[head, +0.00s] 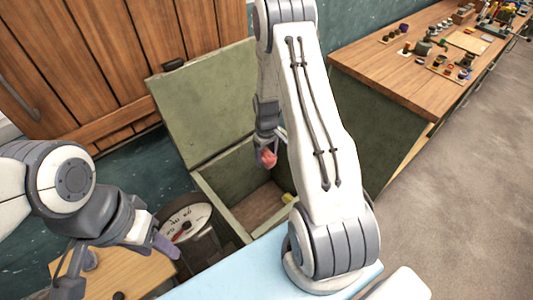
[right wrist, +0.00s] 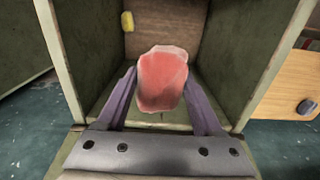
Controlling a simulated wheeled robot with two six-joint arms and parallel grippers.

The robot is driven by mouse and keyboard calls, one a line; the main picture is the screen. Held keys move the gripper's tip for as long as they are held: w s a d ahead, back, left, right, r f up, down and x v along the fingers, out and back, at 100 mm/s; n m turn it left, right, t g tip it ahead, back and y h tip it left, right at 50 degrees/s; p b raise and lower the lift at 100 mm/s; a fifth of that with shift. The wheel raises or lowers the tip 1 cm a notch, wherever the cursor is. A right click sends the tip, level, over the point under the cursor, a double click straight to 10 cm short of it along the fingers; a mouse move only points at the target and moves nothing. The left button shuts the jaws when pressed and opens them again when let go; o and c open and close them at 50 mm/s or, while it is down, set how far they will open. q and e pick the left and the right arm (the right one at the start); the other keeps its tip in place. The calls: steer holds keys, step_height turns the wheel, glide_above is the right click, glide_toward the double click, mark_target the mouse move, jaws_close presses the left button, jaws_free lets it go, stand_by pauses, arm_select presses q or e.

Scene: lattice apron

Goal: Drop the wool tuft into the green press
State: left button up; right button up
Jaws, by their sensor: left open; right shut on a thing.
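The wool tuft (right wrist: 162,79) is a small reddish-pink lump, and it also shows in the head view (head: 267,158). My right gripper (right wrist: 160,95) is shut on it, with its purple fingers on either side. It holds the tuft over the opening of the green press (head: 229,212), a green box with a brown floor. The press's lid (head: 207,105) stands open, tilted back. In the right wrist view the box walls surround the tuft. My left gripper (head: 115,262) is open and empty at the lower left, over a small wooden table.
A yellow thing (head: 287,198) lies inside the press. A round dial scale (head: 184,226) stands left of the press, next to the small wooden table (head: 125,272). A long wooden counter (head: 385,62) with several small items is at the right. Grey floor is clear beyond it.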

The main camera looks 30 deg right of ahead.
mark_target(267, 154)
steer(key=shift+f, duration=0.6)
steer(key=o, duration=1.3)
steer(key=shift+o, duration=0.2)
steer(key=shift+r, duration=0.15)
steer(key=shift+r+b, duration=0.3)
step_height(267, 154, up, 8)
steer(key=b, duration=0.2)
steer(key=shift+r+b, duration=0.1)
steer(key=shift+b, duration=0.2)
steer(key=shift+r, duration=0.75)
